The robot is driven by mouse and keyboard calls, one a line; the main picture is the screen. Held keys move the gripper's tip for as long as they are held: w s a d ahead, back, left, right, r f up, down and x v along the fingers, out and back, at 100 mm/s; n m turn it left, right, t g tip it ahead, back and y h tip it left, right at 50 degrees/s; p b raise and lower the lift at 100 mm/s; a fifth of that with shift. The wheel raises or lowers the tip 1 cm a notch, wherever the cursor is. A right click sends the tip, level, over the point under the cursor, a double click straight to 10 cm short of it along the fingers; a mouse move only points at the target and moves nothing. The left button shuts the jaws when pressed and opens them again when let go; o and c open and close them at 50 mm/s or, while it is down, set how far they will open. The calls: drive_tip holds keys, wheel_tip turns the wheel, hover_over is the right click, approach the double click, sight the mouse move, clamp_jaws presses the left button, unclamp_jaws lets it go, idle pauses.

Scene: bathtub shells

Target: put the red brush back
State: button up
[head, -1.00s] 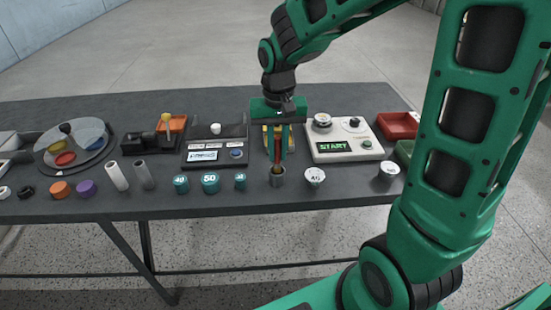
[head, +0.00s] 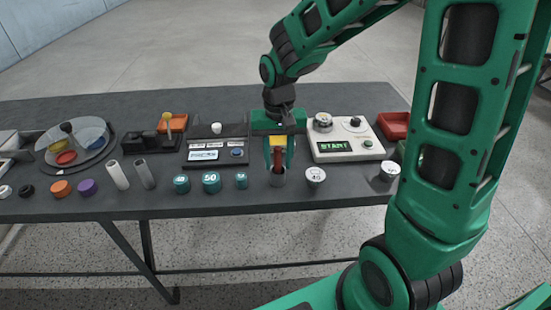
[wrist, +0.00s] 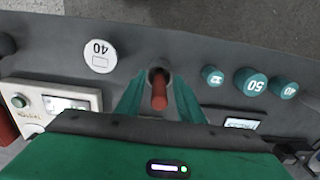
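White round weights (head: 315,176) stand right of the cup, and teal weights (head: 211,182) left of it. A white START box (head: 342,140) is behind to the right, a dark panel device (head: 213,155) behind to the left.

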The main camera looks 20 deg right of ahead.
wheel_tip(320, 180, up, 12)
drive_tip(key=shift+r, duration=0.15)
drive_tip(key=s+d+f+m, duration=0.1)
drive_tip(key=s+d+f, duration=0.1)
drive_tip(key=s+d, duration=0.6)
drive_tip(key=s+d+f+m, duration=0.1)
drive_tip(key=s+d+f, duration=0.1)
drive_tip(key=s+d, duration=0.7)
drive_tip(key=s, duration=0.5)
drive_tip(key=shift+s+d+f+m, duration=0.15)
drive_tip(key=shift+s+f+m, duration=0.05)
drive_tip(key=shift+s+m, duration=0.2)
drive_tip(key=shift+w+f, duration=0.25)
drive_tip(key=shift+w, duration=0.4)
